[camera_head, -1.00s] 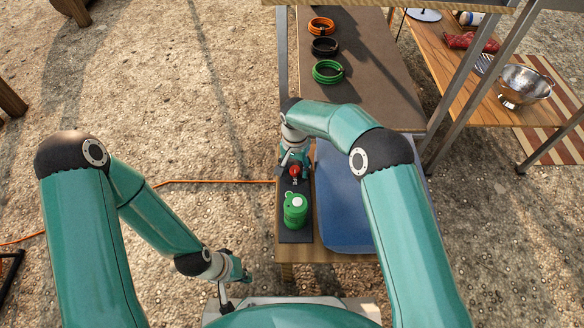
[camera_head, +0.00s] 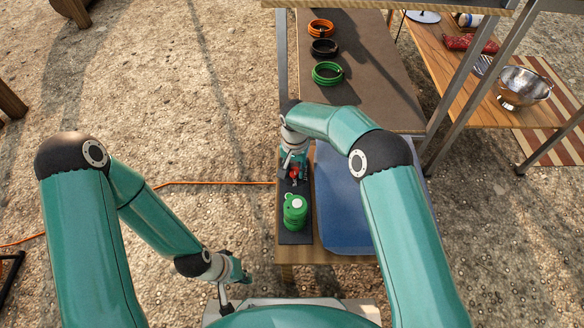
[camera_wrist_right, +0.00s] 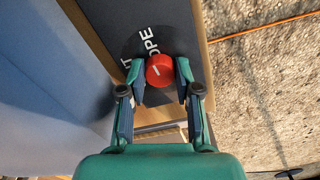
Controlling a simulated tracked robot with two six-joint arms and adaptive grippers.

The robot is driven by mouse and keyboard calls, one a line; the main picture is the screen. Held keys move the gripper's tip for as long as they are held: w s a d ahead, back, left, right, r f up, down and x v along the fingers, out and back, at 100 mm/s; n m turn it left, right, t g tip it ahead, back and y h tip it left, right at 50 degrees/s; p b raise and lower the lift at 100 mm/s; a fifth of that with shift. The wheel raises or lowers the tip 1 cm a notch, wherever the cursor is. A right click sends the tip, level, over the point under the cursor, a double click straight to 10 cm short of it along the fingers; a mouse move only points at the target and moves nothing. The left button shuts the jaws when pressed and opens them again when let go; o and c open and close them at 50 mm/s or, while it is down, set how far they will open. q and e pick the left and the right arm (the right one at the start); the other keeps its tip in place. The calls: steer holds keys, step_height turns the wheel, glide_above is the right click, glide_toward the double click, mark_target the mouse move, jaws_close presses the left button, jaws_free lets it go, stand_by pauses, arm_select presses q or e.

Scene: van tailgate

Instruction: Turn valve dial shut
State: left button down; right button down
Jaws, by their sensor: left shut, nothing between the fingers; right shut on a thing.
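The red valve dial (camera_wrist_right: 160,70) with a white line mark sits on a dark panel (camera_wrist_right: 112,22) that carries white lettering. In the right wrist view the fingers of my right gripper (camera_wrist_right: 160,82) are on either side of the dial and shut on it. In the head view the dial (camera_head: 294,174) is a small red spot partly hidden by my right gripper (camera_head: 296,168). My left gripper (camera_head: 242,276) is shut and empty, low over the ground left of the table, well away from the dial.
Coiled hoses (camera_head: 327,73) lie on the brown surface behind. An orange cable (camera_head: 215,182) runs over the ground at left.

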steer(key=n+p, duration=0.1)
steer(key=n, duration=0.2)
steer(key=shift+r+n, duration=0.1)
steer(key=shift+n, duration=0.3)
steer(key=n, duration=0.3)
steer(key=shift+n+p, duration=0.35)
steer(key=shift+n, duration=0.05)
steer(key=n, duration=0.8)
steer(key=shift+w+n+p, duration=0.1)
steer(key=shift+n+p, duration=0.2)
steer(key=shift+p, duration=0.1)
steer(key=c, duration=0.8)
jaws_free()
